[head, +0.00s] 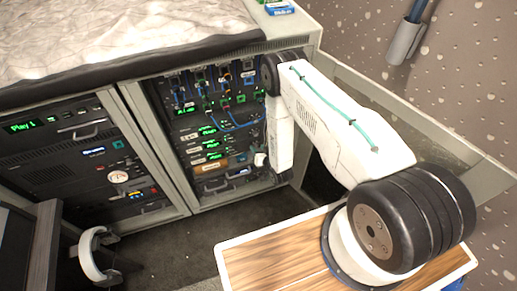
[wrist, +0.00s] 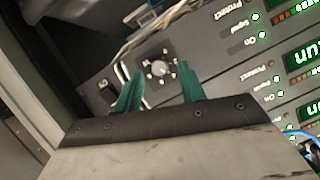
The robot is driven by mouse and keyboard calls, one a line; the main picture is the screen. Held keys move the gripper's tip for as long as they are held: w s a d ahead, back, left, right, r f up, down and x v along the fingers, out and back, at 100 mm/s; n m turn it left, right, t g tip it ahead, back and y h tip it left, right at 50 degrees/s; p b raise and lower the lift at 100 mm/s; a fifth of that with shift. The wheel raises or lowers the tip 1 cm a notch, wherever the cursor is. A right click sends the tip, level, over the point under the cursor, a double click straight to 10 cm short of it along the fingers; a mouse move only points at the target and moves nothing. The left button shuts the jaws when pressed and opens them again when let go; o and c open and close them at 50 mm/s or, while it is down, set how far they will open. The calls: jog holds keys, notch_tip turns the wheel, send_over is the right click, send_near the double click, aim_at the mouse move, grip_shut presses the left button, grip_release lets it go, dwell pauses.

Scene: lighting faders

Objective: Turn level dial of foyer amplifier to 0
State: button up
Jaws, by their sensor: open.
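A round silver dial (wrist: 160,69) with pale marks around it sits on a dark amplifier panel in the wrist view. I cannot read a name by it, so I cannot tell if it is the foyer amplifier's. My gripper (wrist: 153,80) has two teal fingers, spread apart with nothing between them. In the picture the dial lies between and just beyond the fingertips; I see no contact. The dial's pointer is too small to read. In the head view my arm reaches down to the right rack (head: 188,147), and the dial cannot be made out.
Panels beside the dial carry green displays (wrist: 302,65) and lights labelled Protect, Signal and On. Pale cables (wrist: 150,27) run close above the dial. Blue cables (head: 235,124) hang across the right rack. A left rack (head: 75,160) and a stool-like grey object (head: 92,252) stand at left.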

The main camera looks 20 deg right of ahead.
jog(key=shift+w+f, duration=0.15)
jog(key=shift+w, duration=0.25)
grip_shut()
jog(key=shift+a, duration=0.1)
